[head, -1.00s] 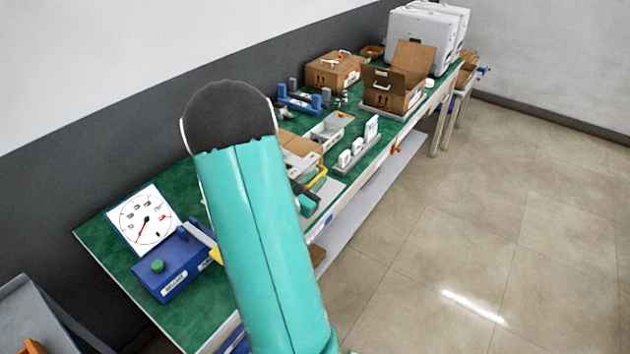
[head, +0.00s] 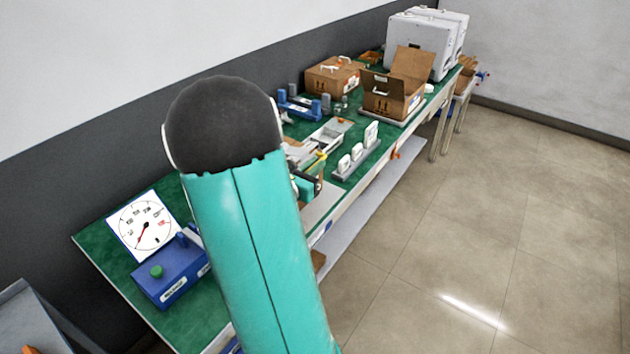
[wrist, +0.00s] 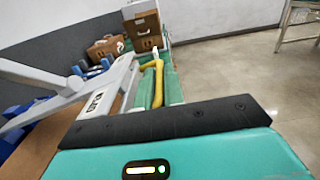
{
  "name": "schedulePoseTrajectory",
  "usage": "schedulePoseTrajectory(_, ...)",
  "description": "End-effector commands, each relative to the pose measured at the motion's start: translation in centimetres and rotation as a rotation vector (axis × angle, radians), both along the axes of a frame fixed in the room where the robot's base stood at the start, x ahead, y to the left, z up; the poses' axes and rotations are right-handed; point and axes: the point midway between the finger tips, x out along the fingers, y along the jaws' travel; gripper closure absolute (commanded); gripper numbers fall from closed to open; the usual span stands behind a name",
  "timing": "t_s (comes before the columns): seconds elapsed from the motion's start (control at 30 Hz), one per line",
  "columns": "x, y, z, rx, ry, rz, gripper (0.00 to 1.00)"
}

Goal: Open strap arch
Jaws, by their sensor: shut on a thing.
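The strap arch is a yellow curved bar (wrist: 157,84) in the middle of the wrist view. Its upper end also shows as a small yellow piece in the head view (head: 321,157). In the head view, only a teal and black part of my gripper (head: 306,187) shows beside my large arm link. Pale grey bars with a label (wrist: 98,100) lie just left of the arch in the wrist view. The arch's lower end is hidden by my gripper body.
A blue box with a green button (head: 170,272) and a white dial gauge (head: 146,226) stand at the near left of the green table. A grey rack with white blocks (head: 357,158) is right of my gripper. Cardboard boxes (head: 392,97) stand farther back. The floor at right is clear.

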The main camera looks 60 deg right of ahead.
Motion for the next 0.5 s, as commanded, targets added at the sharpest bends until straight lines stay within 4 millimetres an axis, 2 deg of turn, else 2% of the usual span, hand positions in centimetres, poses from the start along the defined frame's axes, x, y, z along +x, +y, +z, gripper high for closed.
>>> schedulePoseTrajectory(0.03,0.4,0.1,1.6,0.000,0.028,0.004,1.00)
schedulePoseTrajectory(0.27,2.2,-0.2,7.9,0.031,0.228,0.003,1.00)
schedulePoseTrajectory(0.5,5.5,-0.7,14.1,0.065,0.447,0.004,1.00)
